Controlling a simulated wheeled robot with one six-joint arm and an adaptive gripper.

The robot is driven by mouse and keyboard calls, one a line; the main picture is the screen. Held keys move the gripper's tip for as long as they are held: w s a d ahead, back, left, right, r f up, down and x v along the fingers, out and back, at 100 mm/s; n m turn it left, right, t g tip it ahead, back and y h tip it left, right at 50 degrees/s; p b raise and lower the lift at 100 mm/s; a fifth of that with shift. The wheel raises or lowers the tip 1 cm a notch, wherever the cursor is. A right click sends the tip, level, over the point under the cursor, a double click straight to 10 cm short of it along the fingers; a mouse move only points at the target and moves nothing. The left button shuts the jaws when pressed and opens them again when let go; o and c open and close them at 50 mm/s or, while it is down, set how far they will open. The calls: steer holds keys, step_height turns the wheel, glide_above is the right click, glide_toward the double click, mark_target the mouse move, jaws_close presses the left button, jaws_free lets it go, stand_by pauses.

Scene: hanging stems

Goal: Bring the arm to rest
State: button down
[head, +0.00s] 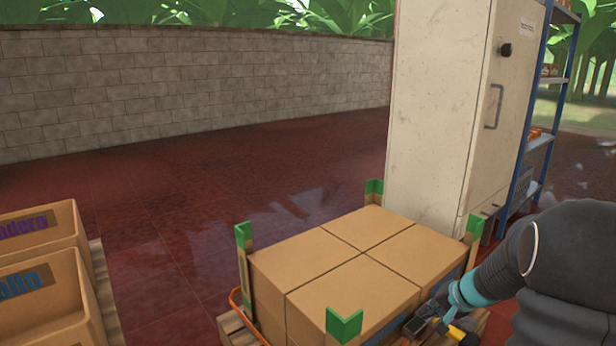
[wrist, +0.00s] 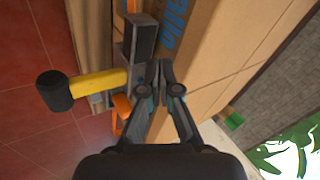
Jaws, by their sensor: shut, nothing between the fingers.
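My gripper (wrist: 160,72) is shut and empty in the wrist view, its fingertips together beside the cardboard boxes (wrist: 205,75). In the head view my arm reaches in from the right edge to the right side of the stacked boxes (head: 345,265). A dark metal device with a yellow handle (wrist: 98,83) and a black knob is just left of the fingertips. Its yellow part (head: 462,335) also shows in the head view. I cannot tell whether the fingers touch the device.
The boxes stand on a wooden pallet (head: 232,328) with green-topped corner posts and an orange strap. A beige cabinet (head: 435,110) and a blue shelf rack (head: 540,150) stand behind. Crates (head: 45,290) are at left. The red floor (head: 190,215) is open toward the block wall.

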steer(key=s+a+r+n+h+p, duration=0.1)
steer(key=s+a+r, duration=0.4)
steer(key=s, duration=0.5)
steer(key=s+a+r+n+h+p, duration=0.1)
steer(key=s+a+r+n+p, duration=0.2)
steer(key=s+r, duration=0.7)
steer(key=s+a+r+n+h+p, duration=0.1)
steer(key=s+a+r+n+p, duration=0.2)
steer(key=s+a+r, duration=0.4)
steer(key=s, duration=0.2)
steer(key=shift+s+r+n+h, duration=0.3)
steer(key=shift+s+r+h, duration=0.1)
